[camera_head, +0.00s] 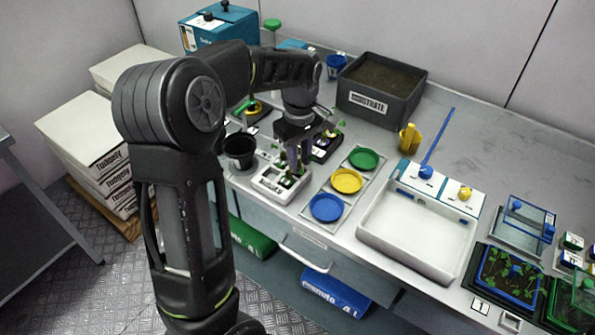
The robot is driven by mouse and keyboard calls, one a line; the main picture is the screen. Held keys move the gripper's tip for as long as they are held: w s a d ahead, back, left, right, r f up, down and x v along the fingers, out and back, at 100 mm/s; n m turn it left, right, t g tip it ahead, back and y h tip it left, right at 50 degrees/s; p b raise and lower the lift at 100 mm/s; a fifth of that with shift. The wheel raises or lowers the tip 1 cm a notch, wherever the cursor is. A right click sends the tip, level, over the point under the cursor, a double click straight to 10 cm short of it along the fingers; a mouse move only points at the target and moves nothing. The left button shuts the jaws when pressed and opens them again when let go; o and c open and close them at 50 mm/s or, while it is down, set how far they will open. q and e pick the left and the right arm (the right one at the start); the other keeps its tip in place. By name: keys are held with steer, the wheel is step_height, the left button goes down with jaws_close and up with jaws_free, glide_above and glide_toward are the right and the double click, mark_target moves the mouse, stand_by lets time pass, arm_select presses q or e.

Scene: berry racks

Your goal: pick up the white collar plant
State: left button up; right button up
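My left gripper (295,160) points down over a small white tray (268,187) on the bench. Small green plants (289,181) stand in the tray, right at the fingertips. The collars of these plants are too small and too covered by the fingers for me to tell which one is white. I cannot tell whether the fingers are open or shut on a plant. Another dark tray (326,150) with green plants and coloured collars lies just behind and to the right of the gripper. My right gripper is not in view.
A black pot (239,150) stands left of the white tray. Green, yellow and blue dishes (346,181) lie to its right, then a large white basin (415,237). A grey substrate box (398,111) stands behind. Bare bench shows at the back right.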

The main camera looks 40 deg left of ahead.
arm_select(q)
steer(key=shift+c, duration=0.5)
jaws_close()
